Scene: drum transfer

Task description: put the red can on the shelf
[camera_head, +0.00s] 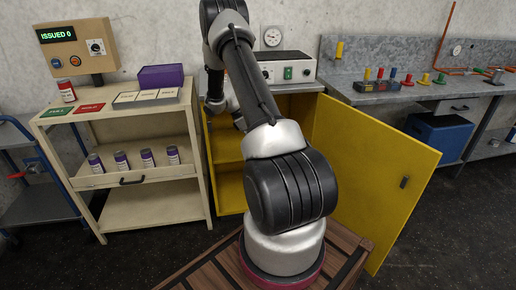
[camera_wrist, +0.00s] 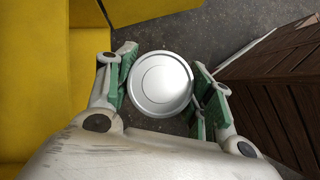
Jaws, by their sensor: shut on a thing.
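My gripper (camera_wrist: 164,88) is shut on a can (camera_wrist: 160,85), with a green-padded finger on each side of it. Only its round silver end shows in the wrist view, so its side colour is hidden. In the head view my arm hides the gripper and this can. Another can, with a red and white label (camera_head: 66,91), stands on top of the cream cart at the left. The yellow cabinet (camera_head: 362,165) is open, with a yellow shelf (camera_head: 228,147) inside, partly behind my arm. In the wrist view yellow panels (camera_wrist: 40,80) lie left of the gripper.
The cream cart (camera_head: 85,224) holds several purple-labelled cans (camera_head: 147,158) in its drawer. A purple box (camera_head: 161,77) and red and green cards lie on top. The open cabinet door spreads right. Brown slatted wood (camera_wrist: 275,85) is close right of the gripper; dark floor lies below.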

